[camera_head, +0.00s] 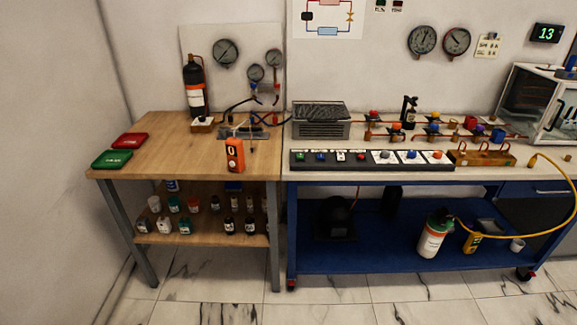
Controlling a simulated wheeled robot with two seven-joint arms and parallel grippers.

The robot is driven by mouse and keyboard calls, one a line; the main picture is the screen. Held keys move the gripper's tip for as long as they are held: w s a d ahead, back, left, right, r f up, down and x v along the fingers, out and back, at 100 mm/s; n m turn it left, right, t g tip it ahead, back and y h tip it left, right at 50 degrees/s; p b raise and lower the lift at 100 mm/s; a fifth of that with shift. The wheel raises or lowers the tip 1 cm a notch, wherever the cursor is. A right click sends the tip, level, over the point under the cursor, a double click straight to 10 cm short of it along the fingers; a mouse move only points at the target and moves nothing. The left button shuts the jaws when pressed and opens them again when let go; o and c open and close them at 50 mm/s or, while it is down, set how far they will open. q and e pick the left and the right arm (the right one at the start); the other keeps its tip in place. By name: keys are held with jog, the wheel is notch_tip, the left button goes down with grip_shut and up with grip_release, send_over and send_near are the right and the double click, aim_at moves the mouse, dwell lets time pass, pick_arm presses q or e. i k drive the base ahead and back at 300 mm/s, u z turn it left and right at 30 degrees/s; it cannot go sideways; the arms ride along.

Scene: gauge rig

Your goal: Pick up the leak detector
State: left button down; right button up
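An orange handheld device (235,155) with a dark round mark on its face stands upright near the front edge of the wooden table (175,150). It looks like the leak detector, but I cannot read a label. A yellow handheld device (473,242) rests on the blue lower shelf at right, beside a white and green cylinder (434,234); I cannot tell what it is. Neither of my grippers shows in the head view.
Red (130,140) and green (112,159) boxes lie at the table's left. Behind the orange device are a manifold with hoses (243,131) and a black cylinder (195,88). A button panel (370,160) fronts the blue bench at right. Bottles fill the shelf below.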

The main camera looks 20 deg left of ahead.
aim_at(234, 149)
jog(key=u, duration=0.05)
jog(key=i, duration=0.9)
jog(key=u, duration=1.3)
jog(key=i, duration=0.7)
jog(key=u, duration=0.8)
